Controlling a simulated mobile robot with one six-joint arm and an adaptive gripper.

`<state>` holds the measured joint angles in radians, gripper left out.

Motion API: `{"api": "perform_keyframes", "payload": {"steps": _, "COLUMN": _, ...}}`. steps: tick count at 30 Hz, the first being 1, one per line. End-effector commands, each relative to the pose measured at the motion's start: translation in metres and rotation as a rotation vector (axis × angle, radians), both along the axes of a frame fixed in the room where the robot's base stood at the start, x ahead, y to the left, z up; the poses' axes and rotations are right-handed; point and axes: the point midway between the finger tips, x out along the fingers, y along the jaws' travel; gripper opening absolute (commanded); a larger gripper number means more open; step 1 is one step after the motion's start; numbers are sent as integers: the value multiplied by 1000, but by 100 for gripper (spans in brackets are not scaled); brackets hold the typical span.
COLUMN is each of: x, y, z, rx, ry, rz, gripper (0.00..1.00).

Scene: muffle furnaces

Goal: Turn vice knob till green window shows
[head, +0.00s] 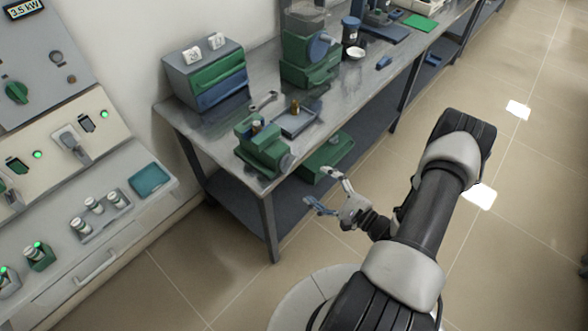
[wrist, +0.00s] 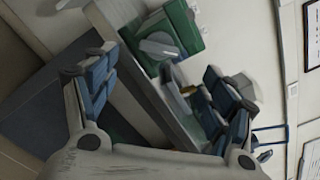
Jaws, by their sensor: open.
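The green vice (head: 258,150) stands on the near corner of the metal workbench. Its round grey-green knob (head: 285,163) faces out over the bench's front edge. In the wrist view the vice (wrist: 187,24) appears tilted at the top, with the grey knob (wrist: 160,46) towards the camera. I cannot make out a green window on it. My gripper (head: 323,189) is open and empty, in front of the bench and apart from the vice. In the wrist view its two blue-padded fingers (wrist: 160,95) are spread wide, with the knob beyond them.
A tray (head: 297,121) with a brass-coloured piece and a wrench (head: 264,100) lie behind the vice on the workbench (head: 225,122). A drawer box (head: 205,80) and a green machine (head: 308,62) stand farther back. The floor in front is clear.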

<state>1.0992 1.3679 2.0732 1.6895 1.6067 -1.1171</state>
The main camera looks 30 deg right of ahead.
Motion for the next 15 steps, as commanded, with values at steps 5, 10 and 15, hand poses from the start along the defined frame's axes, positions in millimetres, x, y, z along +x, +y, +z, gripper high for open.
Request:
{"api": "perform_keyframes", "payload": {"steps": 5, "x": 39, "y": 16, "z": -1, "rx": -1, "ry": -2, "rz": 7, "gripper": 77}}
{"api": "perform_keyframes", "payload": {"steps": 10, "x": 69, "y": 27, "z": -1, "rx": -1, "ry": -2, "rz": 6, "gripper": 77}}
{"api": "perform_keyframes", "payload": {"steps": 15, "x": 89, "y": 33, "z": 0, "rx": -2, "ry": -1, "rz": 4, "gripper": 77}}
